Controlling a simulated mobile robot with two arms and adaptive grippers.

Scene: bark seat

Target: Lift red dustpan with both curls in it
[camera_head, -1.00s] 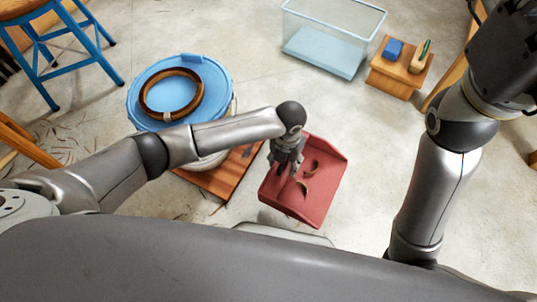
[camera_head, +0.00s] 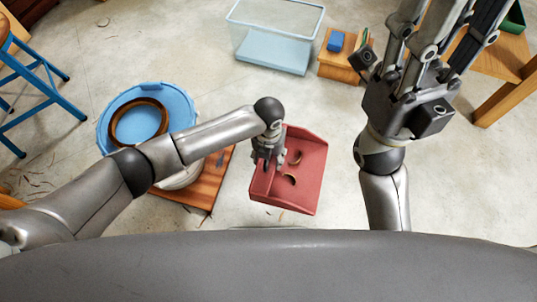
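The red dustpan (camera_head: 307,190) shows in the head view, right of centre, near the front of my body. Two brown curls, an upper one (camera_head: 296,157) and a lower one (camera_head: 289,180), lie in it. My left gripper (camera_head: 266,166) points down at the left part of the dustpan. Its fingertips are small and partly hidden, so I cannot tell whether they are shut on the pan. My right gripper (camera_head: 446,28) is raised at the upper right, well away from the dustpan, with its fingers spread apart and nothing between them.
A blue stool (camera_head: 45,90) is at far left.

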